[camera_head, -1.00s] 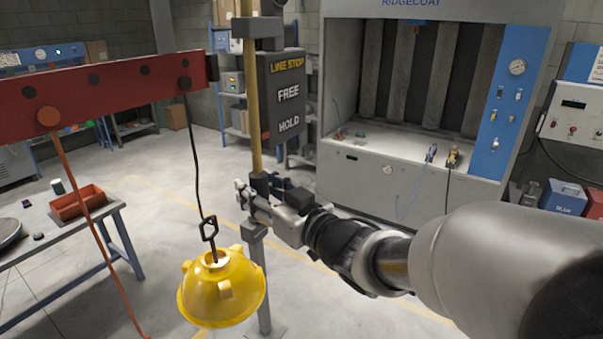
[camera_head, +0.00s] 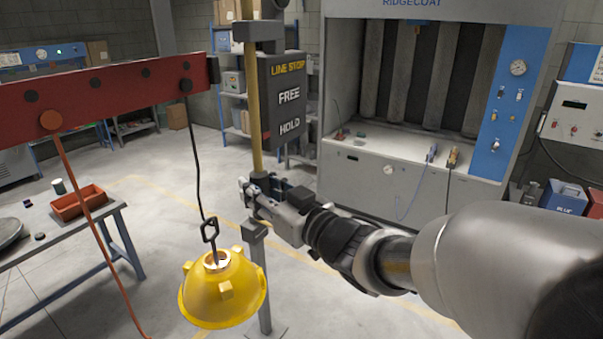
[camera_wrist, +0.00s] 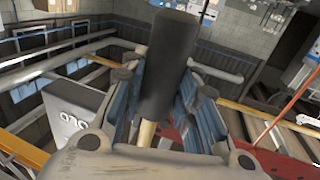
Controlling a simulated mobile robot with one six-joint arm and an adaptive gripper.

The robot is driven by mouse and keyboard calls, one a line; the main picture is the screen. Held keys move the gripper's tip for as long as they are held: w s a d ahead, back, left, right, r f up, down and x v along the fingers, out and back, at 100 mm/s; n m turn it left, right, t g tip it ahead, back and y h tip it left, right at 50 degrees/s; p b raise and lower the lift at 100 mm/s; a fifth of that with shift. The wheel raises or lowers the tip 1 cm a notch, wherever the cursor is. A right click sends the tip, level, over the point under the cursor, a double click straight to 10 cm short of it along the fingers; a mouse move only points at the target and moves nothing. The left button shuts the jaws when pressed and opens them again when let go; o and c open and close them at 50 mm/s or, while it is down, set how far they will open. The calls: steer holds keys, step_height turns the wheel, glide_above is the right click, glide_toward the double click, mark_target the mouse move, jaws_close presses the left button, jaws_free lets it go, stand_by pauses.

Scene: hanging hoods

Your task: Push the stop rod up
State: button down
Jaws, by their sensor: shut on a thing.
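The stop rod (camera_head: 255,135) is a yellow-tan upright rod running along the left side of the dark LINE STOP sign (camera_head: 283,97). The sign reads FREE above HOLD. A black grip sleeve is at the rod's lower end; it shows large in the wrist view (camera_wrist: 168,65), with part of the tan rod (camera_wrist: 147,132) below it there. My gripper (camera_head: 257,190) is shut on this black grip, well below the sign. In the wrist view its fingers (camera_wrist: 165,100) stand on both sides of the grip. The fingers partly hide the grip in the head view.
A yellow hood (camera_head: 222,292) hangs on a hook just left of and below my gripper. A red beam (camera_head: 110,92) crosses at left, with an orange line hanging from it. A grey post (camera_head: 258,265) stands below the rod. The spray booth (camera_head: 350,170) is behind.

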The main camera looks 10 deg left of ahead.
mark_target(264, 179)
step_height(264, 179, up, 3)
steer(key=shift+r+p, duration=0.1)
steer(key=shift+p, duration=0.35)
steer(key=shift+f, duration=0.2)
steer(key=c, duration=1.2)
jaws_free()
steer(key=shift+f, duration=0.1)
steer(key=v, duration=1.2)
steer(key=shift+f, duration=0.1)
